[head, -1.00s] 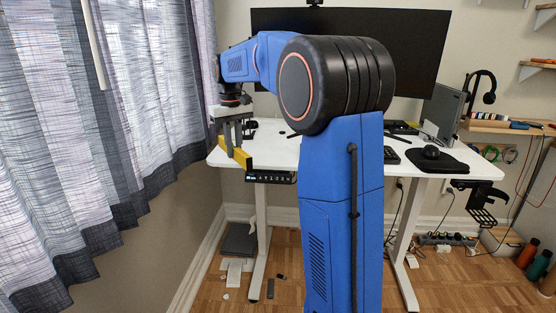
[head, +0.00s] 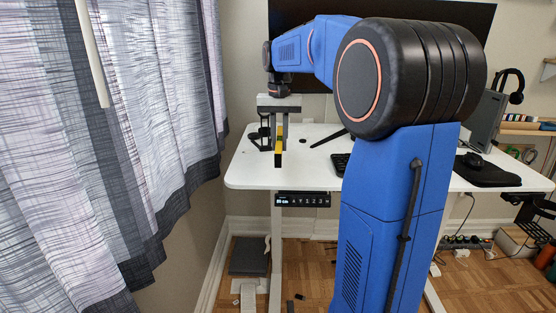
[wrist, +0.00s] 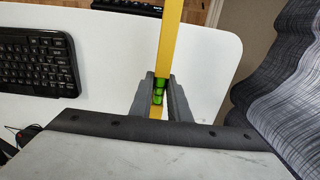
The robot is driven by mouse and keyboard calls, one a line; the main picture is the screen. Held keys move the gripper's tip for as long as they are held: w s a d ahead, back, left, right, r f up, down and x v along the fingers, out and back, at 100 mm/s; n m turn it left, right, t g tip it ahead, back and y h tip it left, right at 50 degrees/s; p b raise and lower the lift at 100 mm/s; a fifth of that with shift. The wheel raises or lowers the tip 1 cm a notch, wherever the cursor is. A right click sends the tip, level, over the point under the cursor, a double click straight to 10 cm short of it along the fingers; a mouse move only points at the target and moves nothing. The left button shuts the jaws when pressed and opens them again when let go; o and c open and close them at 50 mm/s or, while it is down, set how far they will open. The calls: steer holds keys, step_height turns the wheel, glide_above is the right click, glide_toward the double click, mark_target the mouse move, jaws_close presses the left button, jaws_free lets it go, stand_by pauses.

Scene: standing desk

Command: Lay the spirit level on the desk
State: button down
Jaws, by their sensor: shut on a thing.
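The spirit level is a yellow bar with a green vial. In the head view the level (head: 278,160) is seen nearly end-on over the left part of the white desk (head: 250,173). My gripper (head: 278,142) points down and is shut on it. In the wrist view the level (wrist: 171,35) runs from between my gripper's fingers (wrist: 160,97) to the top edge of the picture, crossing the desk's front edge there. The green vial sits between the fingers. I cannot tell whether the level touches the desk; its far part is hidden.
A black keyboard (wrist: 35,62) lies beside the level, with bare desk between them. The curtain (head: 150,120) hangs close to the desk's left side. A monitor (head: 420,30) stands at the back. A control panel (head: 302,199) is under the front edge.

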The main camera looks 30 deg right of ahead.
mark_target(279, 139)
steer(key=shift+f, duration=2.55)
steer(key=shift+f, duration=0.6)
steer(key=c, duration=1.7)
jaws_free()
steer(key=shift+o, duration=0.2)
step_height(279, 139, up, 13)
steer(key=shift+r, duration=0.1)
steer(key=shift+n+t, duration=0.5)
steer(key=shift+n, duration=0.2)
steer(key=s+a, duration=0.1)
steer(key=s, duration=0.1)
steer(key=s+a+f, duration=0.1)
steer(key=s+a, duration=0.2)
steer(key=s, duration=0.1)
steer(key=shift+a+f, duration=0.35)
steer(key=shift+a, duration=0.05)
steer(key=s+a+f+n+t, duration=0.2)
steer(key=s+a+f, duration=0.3)
steer(key=s+f, duration=0.5)
steer(key=s+a+f+n+t, duration=0.1)
steer(key=s+a+f+n, duration=0.2)
steer(key=s+f, duration=0.7)
steer(key=s+a, duration=0.2)
steer(key=s, duration=0.2)
steer(key=shift+a+t, duration=0.4)
